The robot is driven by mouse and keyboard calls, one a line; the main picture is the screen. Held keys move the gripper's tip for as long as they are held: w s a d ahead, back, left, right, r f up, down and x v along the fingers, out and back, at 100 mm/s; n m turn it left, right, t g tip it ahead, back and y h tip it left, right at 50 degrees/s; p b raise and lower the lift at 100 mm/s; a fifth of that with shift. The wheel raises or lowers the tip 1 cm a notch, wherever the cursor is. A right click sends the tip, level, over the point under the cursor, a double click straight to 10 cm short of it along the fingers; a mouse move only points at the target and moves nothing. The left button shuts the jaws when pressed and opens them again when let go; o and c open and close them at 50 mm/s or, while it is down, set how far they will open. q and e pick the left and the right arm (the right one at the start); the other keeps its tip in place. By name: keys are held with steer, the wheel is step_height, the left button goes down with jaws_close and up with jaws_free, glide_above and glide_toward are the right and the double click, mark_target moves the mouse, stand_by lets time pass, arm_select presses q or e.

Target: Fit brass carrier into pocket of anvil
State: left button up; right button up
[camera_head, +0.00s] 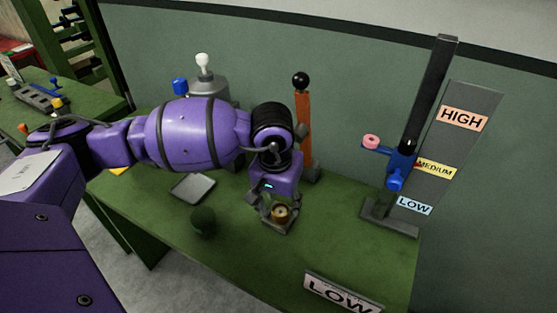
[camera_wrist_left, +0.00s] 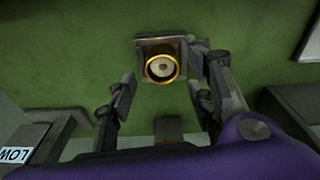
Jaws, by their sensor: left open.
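The brass carrier (camera_head: 280,212) is a small round ring with a gold rim and a pale centre. It sits at the grey anvil (camera_head: 279,229) on the green bench; how deep it sits in the pocket I cannot tell. In the left wrist view the carrier (camera_wrist_left: 150,74) lies over the square anvil (camera_wrist_left: 146,43), near the top middle. My left gripper (camera_head: 277,208) points down at the carrier. In the wrist view its fingers (camera_wrist_left: 163,88) are spread apart, with the right finger close to the anvil's side. My right gripper is out of view.
A grey tray (camera_head: 193,188) and a dark green round object (camera_head: 203,222) stand left of the anvil. An orange post with a black knob (camera_head: 304,130) stands behind. A lever stand marked HIGH, MEDIUM and LOW (camera_head: 441,150) is at the right. A LOW sign (camera_head: 340,295) is at the front.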

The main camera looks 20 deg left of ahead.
mark_target(278, 216)
arm_select(q)
step_height(278, 216, up, 10)
steer(key=s, duration=0.1)
steer(key=shift+f, duration=0.25)
steer(key=shift+s, duration=0.1)
